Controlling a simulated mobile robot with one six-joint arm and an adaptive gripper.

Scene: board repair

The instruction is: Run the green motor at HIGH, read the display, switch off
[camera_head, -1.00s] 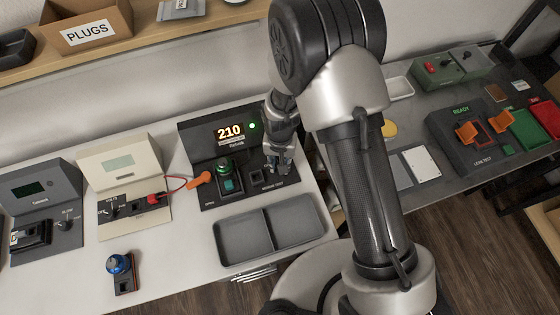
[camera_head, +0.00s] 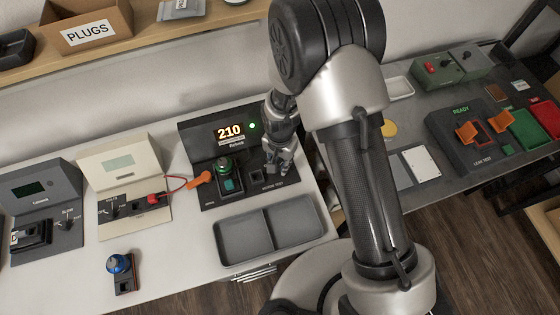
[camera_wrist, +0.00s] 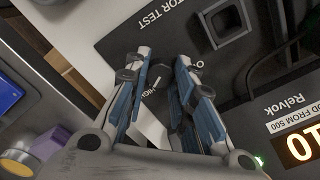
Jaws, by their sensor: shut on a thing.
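The motor test station (camera_head: 204,141) is a dark panel marked Relvok. Its lit display (camera_head: 229,132) reads 210 and a green lamp (camera_head: 252,126) glows beside it. The green motor (camera_head: 224,166) sits upright in the station's left holder. My gripper (camera_head: 280,171) is over the right side of the panel. In the wrist view my gripper (camera_wrist: 160,66) is shut on the selector switch, whose body is mostly hidden between the fingers. HIGH and O labels show near the fingers. The display also shows partly in the wrist view (camera_wrist: 304,147), upside down, with FROM 500 above its digits.
A grey two-part tray (camera_head: 264,231) lies in front of the station. A blue motor (camera_head: 119,268) stands at the bench's front left. The leak-test bench is to the right.

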